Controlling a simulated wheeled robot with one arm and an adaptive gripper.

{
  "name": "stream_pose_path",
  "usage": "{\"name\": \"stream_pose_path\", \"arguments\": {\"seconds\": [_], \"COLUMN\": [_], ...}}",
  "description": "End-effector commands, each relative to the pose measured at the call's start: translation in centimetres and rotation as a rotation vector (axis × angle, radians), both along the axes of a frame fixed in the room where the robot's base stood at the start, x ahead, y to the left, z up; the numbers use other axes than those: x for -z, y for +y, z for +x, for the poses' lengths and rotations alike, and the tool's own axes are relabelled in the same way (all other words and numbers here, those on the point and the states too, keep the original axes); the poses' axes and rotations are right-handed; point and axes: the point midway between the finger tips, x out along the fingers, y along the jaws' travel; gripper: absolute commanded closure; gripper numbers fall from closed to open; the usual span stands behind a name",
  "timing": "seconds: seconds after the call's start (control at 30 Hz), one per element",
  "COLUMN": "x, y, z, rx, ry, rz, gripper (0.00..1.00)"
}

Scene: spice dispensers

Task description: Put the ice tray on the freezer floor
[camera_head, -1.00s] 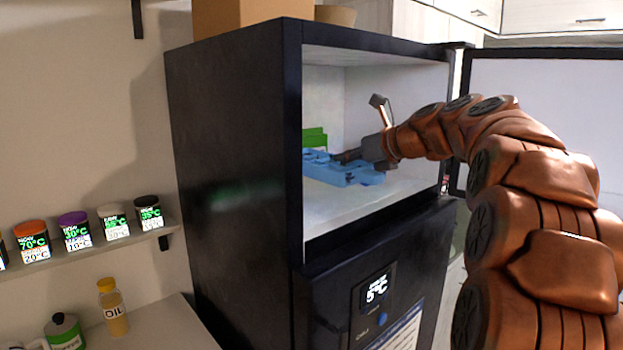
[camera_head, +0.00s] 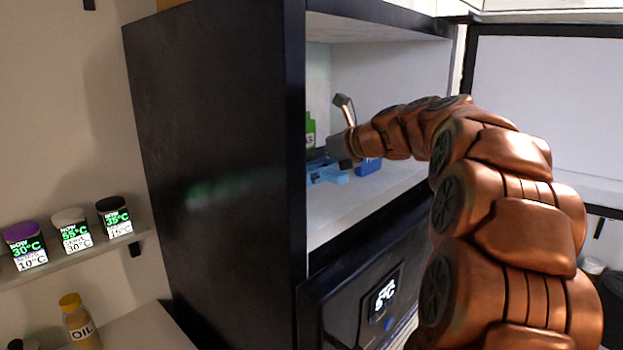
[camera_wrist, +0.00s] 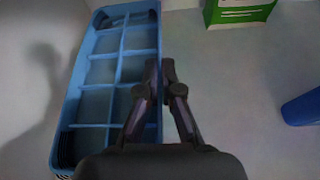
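The light-blue ice tray (camera_head: 328,174), with two rows of compartments, is inside the open freezer compartment, partly hidden by the freezer's side wall in the head view. In the wrist view the tray (camera_wrist: 98,72) lies along the left. My gripper (camera_wrist: 161,72) is closed on the tray's right long wall, one finger inside a compartment and one outside. In the head view my gripper (camera_head: 325,158) reaches in over the tray. The white freezer floor (camera_head: 345,212) shows in front of the tray. I cannot tell whether the tray's underside touches it.
A green box (camera_wrist: 240,10) stands farther back in the freezer. A darker blue item (camera_wrist: 303,107) lies to the right of my gripper. The floor between them is clear. The freezer's dark side wall (camera_head: 215,150) is at left, the open door (camera_head: 555,110) at right.

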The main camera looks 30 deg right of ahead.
Motion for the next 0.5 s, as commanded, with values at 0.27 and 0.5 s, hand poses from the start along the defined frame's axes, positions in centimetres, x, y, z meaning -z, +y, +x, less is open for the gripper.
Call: {"name": "stream_pose_path", "arguments": {"seconds": [0.27, 0.5], "x": [2.0, 4.2], "y": [0.0, 0.1], "z": [0.0, 0.0], "rx": [-0.001, -0.002], "ry": [-0.002, 0.000], "rz": [0.002, 0.004], "gripper": [1.00, 1.00]}}
